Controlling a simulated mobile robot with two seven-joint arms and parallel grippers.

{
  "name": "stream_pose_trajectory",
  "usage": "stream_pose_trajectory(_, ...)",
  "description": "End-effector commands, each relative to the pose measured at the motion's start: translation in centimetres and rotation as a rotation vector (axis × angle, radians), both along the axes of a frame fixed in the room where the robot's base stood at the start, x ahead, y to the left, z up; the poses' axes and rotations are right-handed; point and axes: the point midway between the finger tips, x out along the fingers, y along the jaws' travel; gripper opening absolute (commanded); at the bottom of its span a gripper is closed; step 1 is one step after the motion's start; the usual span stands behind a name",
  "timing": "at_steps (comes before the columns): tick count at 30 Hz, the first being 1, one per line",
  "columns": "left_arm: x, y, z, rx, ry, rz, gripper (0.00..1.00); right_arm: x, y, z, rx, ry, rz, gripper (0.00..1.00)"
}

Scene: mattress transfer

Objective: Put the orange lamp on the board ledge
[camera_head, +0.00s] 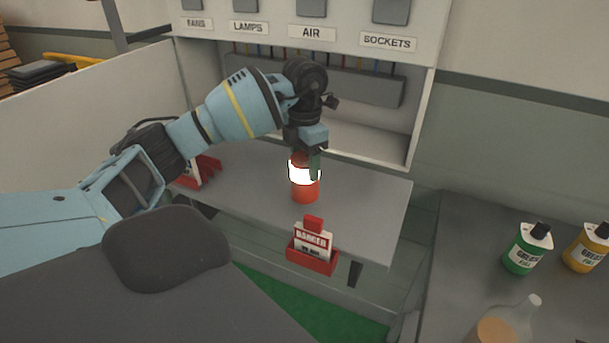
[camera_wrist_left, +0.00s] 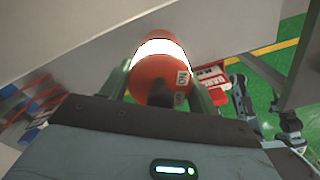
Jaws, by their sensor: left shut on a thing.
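The orange lamp (camera_head: 305,188) has a glowing white band and an orange-red base. It stands upright at the grey board ledge (camera_head: 375,190), below the switch panel; I cannot tell whether its base touches the surface. My left gripper (camera_head: 308,165) comes down on it from above and is shut on its upper part, which the fingers partly hide. In the left wrist view the lamp (camera_wrist_left: 160,75) sits between the two fingers of my left gripper (camera_wrist_left: 165,98).
A red danger-tag holder (camera_head: 312,262) hangs at the ledge's front edge, and another red holder (camera_head: 207,170) is at its left. A bench at the right bears a green bottle (camera_head: 524,252), a yellow bottle (camera_head: 587,250) and a clear bottle (camera_head: 508,322). The ledge right of the lamp is clear.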

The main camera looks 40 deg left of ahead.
Motion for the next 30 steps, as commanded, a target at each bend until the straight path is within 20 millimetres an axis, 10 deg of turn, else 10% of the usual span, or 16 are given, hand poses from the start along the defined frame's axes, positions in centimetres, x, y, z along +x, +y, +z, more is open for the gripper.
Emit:
stream_pose_trajectory(28,0.0,0.0,-4.3,-0.001,-0.002,-0.001,0.25,0.3,0.0,0.2,0.0,-0.007,0.0,0.38)
stream_pose_trajectory(29,0.0,0.0,-4.3,0.0,-0.001,-0.001,0.64,0.3,-0.1,0.2,-0.001,-0.007,0.0,0.38)
stream_pose_trajectory(30,0.0,0.0,-4.3,0.0,-0.001,-0.001,0.7,0.3,-0.1,0.2,-0.002,-0.008,0.002,0.38)
